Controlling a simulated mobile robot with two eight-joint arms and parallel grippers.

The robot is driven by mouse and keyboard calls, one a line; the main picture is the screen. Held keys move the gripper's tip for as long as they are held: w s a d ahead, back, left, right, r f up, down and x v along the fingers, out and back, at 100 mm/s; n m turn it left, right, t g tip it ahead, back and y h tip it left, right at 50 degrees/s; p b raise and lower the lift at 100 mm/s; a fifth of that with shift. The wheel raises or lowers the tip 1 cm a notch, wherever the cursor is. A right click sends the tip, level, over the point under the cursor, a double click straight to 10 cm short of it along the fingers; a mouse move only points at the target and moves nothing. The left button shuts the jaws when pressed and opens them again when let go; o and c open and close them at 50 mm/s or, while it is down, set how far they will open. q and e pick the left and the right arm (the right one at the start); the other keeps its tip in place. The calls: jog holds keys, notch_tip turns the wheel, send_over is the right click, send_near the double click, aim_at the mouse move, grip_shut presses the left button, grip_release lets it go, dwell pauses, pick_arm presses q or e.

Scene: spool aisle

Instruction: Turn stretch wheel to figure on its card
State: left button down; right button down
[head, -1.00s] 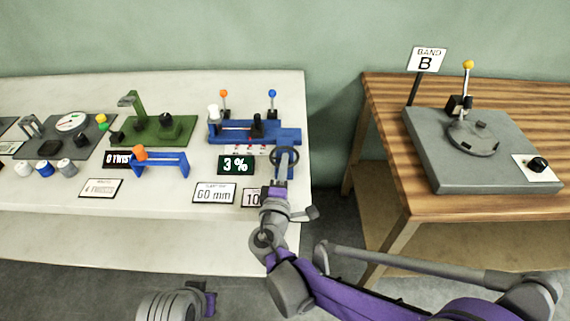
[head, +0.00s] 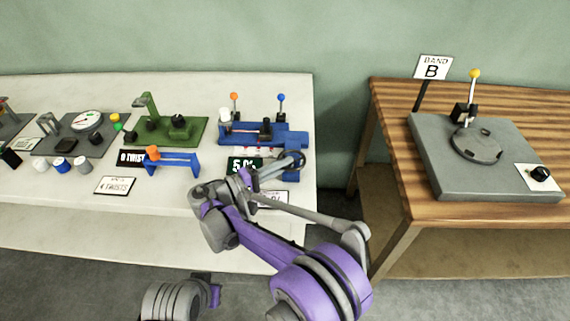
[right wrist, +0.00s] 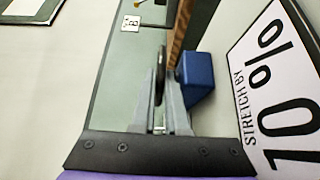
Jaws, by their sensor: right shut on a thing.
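The stretch wheel (head: 299,156) is a dark ring at the front right of the blue stretch device (head: 238,133). My right gripper (head: 287,163) is shut on the wheel. In the right wrist view the wheel (right wrist: 160,75) shows edge-on as a dark disc between the grey fingers (right wrist: 157,100). The card (right wrist: 280,85) beside them reads "STRETCH BY 10%". In the head view my arm partly covers this card (head: 275,201). The dark display (head: 243,164) shows about "5.0", its right end hidden by my gripper. My left gripper is not clearly visible.
A green device (head: 182,131), a blue bracket (head: 180,160) and a "4 twists" card (head: 116,185) stand left on the white table (head: 60,205). A gap separates it from the wooden table (head: 480,205), which holds a grey plate (head: 440,160) and a "BAND B" sign (head: 433,68).

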jog(key=shift+w+a+m+g+h+p, duration=0.15)
jog(key=shift+m+g+h, duration=0.25)
jog(key=shift+m+g, duration=0.25)
jog(key=shift+w+m+g+h+p, duration=0.15)
jog(key=shift+m+g+h, duration=0.3)
jog(key=shift+g, duration=0.4)
jog(key=c, duration=1.2)
grip_release()
